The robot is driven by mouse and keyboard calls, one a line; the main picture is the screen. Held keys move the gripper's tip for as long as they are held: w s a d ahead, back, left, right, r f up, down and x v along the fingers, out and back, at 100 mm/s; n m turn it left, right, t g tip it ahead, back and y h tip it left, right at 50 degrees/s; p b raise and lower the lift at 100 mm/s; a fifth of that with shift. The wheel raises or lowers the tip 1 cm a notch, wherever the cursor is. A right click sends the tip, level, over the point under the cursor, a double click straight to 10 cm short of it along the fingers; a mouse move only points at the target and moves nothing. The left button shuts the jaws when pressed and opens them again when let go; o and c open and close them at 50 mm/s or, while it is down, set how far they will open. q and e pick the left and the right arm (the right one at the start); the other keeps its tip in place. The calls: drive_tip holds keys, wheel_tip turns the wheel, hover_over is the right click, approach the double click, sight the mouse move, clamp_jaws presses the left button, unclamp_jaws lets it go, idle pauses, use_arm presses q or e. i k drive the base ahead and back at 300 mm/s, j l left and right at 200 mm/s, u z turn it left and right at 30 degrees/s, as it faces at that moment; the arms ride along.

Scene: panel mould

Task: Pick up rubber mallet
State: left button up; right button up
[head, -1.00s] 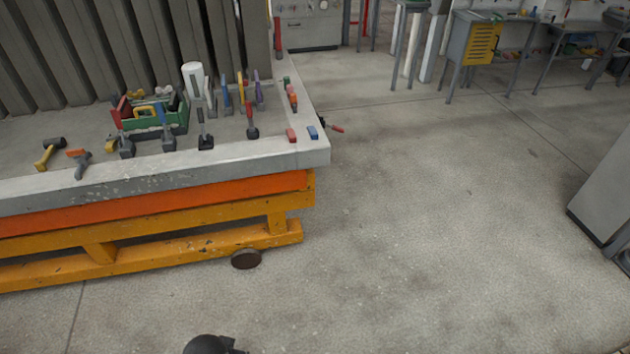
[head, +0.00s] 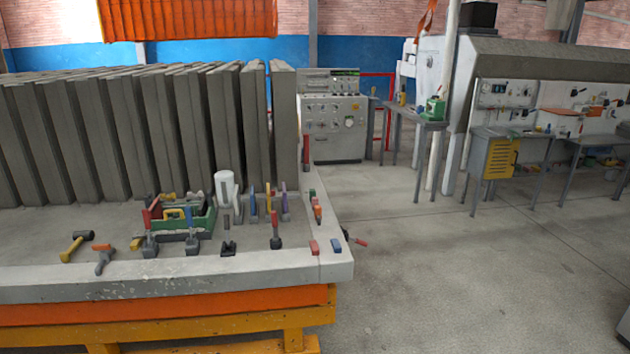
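A mallet with a black head and a yellow handle (head: 72,248) lies on the left part of the grey worktop (head: 180,284). A second tool with an orange top and a grey lower part (head: 103,258) lies just to its right, near the front edge. The black-headed one looks most like the rubber mallet. Nothing covers either tool. Neither of my grippers shows in the head view.
A toolbox with green and red sides (head: 201,222) stands right of the mallet, with several upright tools around it. A white cylinder (head: 227,190) stands behind. Grey upright panels (head: 130,130) line the back. The floor (head: 480,280) at right is clear.

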sight(80, 236)
drive_tip(key=u, duration=1.55)
